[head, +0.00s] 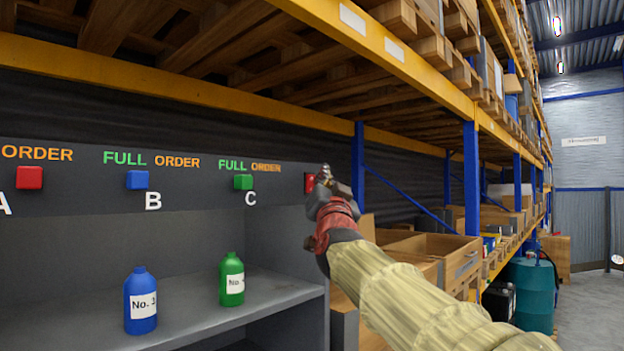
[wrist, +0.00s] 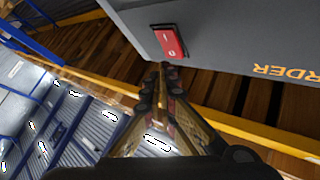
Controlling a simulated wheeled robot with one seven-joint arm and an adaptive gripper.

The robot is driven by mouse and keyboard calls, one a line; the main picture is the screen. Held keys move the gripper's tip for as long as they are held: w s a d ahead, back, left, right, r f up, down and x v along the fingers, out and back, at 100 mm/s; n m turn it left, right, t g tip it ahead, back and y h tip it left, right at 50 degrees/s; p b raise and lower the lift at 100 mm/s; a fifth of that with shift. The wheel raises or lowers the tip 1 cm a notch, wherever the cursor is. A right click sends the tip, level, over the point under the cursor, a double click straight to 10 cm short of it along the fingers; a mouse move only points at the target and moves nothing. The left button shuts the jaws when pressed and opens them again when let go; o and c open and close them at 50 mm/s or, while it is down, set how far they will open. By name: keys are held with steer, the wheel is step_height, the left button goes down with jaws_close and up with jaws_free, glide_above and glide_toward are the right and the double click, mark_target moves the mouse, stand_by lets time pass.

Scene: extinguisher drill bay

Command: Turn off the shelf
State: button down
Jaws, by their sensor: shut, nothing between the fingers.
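The grey shelf (head: 60,244) has a dark panel with coloured buttons along its top. A red switch (head: 309,183) sits at the panel's right end, partly hidden by my gripper in the head view. In the wrist view the red switch (wrist: 170,42) shows clearly, with a small white mark on it. My gripper (head: 325,172) is shut and empty, reaching up beside the red switch. In the wrist view the fingertips (wrist: 165,68) are close together just below the switch's lower end. I cannot tell whether they touch it.
The panel has a red button (head: 29,178), a blue button (head: 137,180) and a green button (head: 243,182). A blue bottle (head: 141,302) and a green bottle (head: 232,280) stand on the shelf. Yellow rack beams (head: 220,106) pass above; wooden crates (head: 432,250) stand right.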

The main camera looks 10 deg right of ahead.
steer(key=shift+w+a, duration=0.1)
steer(key=shift+w, duration=0.05)
steer(key=shift+w+a, duration=0.15)
steer(key=shift+w, duration=0.05)
steer(key=shift+w+a+r+p, duration=0.1)
steer(key=shift+w+a+p, duration=0.15)
steer(key=shift+p, duration=0.2)
stand_by(0.7)
steer(key=shift+s+d, duration=0.1)
steer(key=shift+d, duration=0.05)
steer(key=shift+s+d+b, duration=0.4)
steer(key=shift+s+b, duration=0.15)
steer(key=shift+b, duration=0.05)
steer(key=s+d+b, duration=0.1)
steer(key=s+b, duration=0.1)
steer(key=s+d+b, duration=0.2)
steer(key=shift+f, duration=0.4)
